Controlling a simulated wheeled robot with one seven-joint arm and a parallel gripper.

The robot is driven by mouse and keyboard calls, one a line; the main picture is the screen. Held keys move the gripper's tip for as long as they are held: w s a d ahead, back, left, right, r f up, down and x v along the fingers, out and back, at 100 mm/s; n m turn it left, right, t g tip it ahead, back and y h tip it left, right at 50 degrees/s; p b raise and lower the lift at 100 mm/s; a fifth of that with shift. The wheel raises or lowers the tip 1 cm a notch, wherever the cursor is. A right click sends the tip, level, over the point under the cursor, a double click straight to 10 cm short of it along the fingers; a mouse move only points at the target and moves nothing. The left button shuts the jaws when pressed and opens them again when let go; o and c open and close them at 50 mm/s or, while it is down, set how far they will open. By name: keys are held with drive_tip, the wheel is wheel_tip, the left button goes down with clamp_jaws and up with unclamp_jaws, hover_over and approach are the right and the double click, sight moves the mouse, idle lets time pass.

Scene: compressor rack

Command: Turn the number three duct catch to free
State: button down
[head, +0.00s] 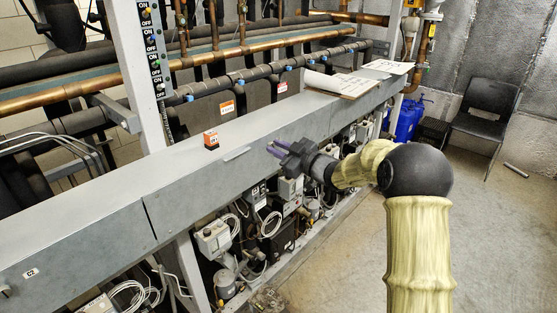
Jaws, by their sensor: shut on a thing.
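The long grey duct (110,195) runs from the lower left to the upper right. My gripper (274,150), dark with purple fingertips, is at the duct's front upper edge, right of the middle of the picture. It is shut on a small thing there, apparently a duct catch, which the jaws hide. Its number and turn position cannot be read. A small tag reading C2 (31,273) is on the duct's front at the lower left, with a small dark knob (5,286) left of it. A pale strip (237,153) lies at the duct's edge left of my gripper.
Papers on a board (338,84) lie farther right. Copper and black pipes run behind. Control boxes (213,240) and cables hang below the duct. A black chair (485,112) and blue containers (409,120) stand at the back right; floor (335,255) is clear.

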drive_tip(key=n+b, duration=1.1)
drive_tip(key=shift+b, duration=0.35)
drive_tip(key=c, duration=1.3)
unclamp_jaws()
drive_tip(key=shift+d, duration=0.1)
